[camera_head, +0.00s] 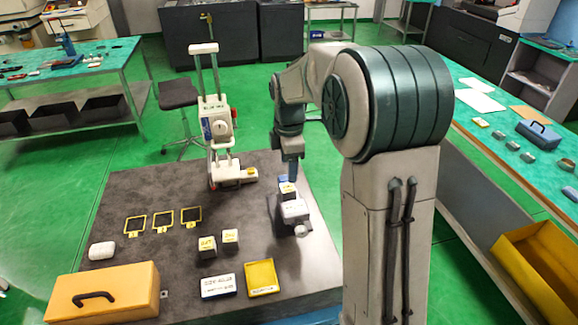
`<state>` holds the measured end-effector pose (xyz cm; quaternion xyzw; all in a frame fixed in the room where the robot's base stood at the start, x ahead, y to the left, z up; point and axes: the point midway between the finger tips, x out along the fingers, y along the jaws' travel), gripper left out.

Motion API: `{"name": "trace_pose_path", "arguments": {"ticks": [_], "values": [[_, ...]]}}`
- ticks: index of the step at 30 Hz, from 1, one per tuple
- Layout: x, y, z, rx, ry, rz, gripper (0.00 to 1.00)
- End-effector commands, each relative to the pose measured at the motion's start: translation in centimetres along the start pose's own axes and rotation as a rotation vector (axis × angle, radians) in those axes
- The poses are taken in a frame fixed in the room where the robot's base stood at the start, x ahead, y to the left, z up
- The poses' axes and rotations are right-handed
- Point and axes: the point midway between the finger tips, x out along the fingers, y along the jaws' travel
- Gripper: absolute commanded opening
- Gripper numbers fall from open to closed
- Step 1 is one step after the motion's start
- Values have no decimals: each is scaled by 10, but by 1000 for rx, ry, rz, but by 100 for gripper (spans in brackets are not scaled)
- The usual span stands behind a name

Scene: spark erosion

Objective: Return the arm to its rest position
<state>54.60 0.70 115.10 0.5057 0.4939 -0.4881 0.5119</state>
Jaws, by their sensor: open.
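My arm reaches forward from the right of the head view and bends down at the wrist. My gripper (291,174) points down over the right part of the dark table (165,185). It is open, though its fingers look small and hard to separate here. Right below it is a small block with a light top (287,188), by a white and grey device (296,211). I cannot tell whether the fingertips touch the block. Nothing is seen clearly held.
A white upright machine (217,130) stands at the back. An orange toolbox (103,292) sits front left. The table's left middle has yellow-framed squares (163,219).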

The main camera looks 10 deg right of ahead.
Motion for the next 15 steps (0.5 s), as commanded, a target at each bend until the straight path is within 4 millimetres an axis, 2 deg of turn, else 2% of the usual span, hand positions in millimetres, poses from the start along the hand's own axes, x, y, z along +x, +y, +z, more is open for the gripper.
{"name": "trace_pose_path", "arguments": {"ticks": [11, 15], "values": [[-2, 0, 0, 3, 0, 2, 62], [-10, -12, 0, 76, -2, 19, 62]]}}
